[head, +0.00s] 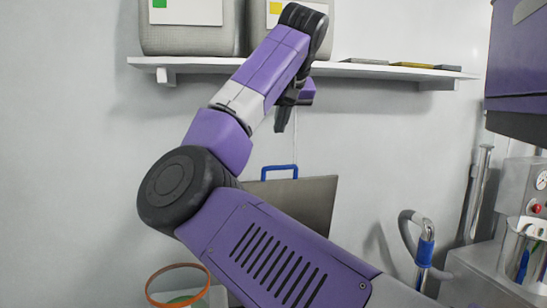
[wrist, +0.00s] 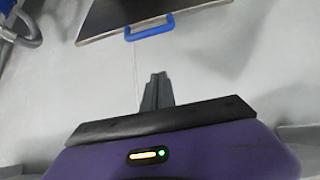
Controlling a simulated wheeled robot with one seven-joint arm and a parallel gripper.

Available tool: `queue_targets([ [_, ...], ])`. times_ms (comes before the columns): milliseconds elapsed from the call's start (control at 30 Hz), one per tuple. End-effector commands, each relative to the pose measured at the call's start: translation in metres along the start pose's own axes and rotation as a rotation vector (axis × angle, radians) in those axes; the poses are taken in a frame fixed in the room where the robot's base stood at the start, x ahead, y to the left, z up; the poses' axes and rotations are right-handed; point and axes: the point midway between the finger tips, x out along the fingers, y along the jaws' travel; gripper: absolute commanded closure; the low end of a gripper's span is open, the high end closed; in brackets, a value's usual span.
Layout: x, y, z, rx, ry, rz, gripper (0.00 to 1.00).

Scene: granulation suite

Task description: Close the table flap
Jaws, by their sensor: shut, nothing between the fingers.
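The table flap (head: 318,200) is a flat grey-brown panel by the wall, with a blue handle (head: 280,171) on its upper edge. My arm hides its lower part in the head view. The flap also shows at the top of the wrist view (wrist: 108,18), its blue handle (wrist: 149,30) facing my fingers. My gripper (head: 282,124) is above the handle and apart from it. In the wrist view its fingers (wrist: 158,80) are together and empty, with a gap of bare wall between them and the handle.
A white shelf (head: 350,69) above carries grey bins (head: 193,38) and small flat items. A purple-grey cabinet (head: 517,72) hangs at the upper right. Below it are a hose with a blue grip (head: 425,250) and a clear beaker (head: 518,250). A brown-rimmed container (head: 178,285) stands lower left.

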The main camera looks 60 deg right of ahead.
Motion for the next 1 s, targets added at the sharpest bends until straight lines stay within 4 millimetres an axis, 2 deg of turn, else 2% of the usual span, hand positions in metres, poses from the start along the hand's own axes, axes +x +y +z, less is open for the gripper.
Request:
queue_targets([
  [167, 0.007, -0.004, 0.005, -0.027, -0.019, -0.015, 1.00],
  [267, 0.020, -0.004, 0.005, -0.026, -0.020, -0.015, 1.00],
  [700, 0.102, -0.005, 0.007, -0.025, -0.017, -0.014, 1.00],
  [1000, 0.088, -0.005, 0.038, -0.024, -0.015, -0.014, 1.00],
])
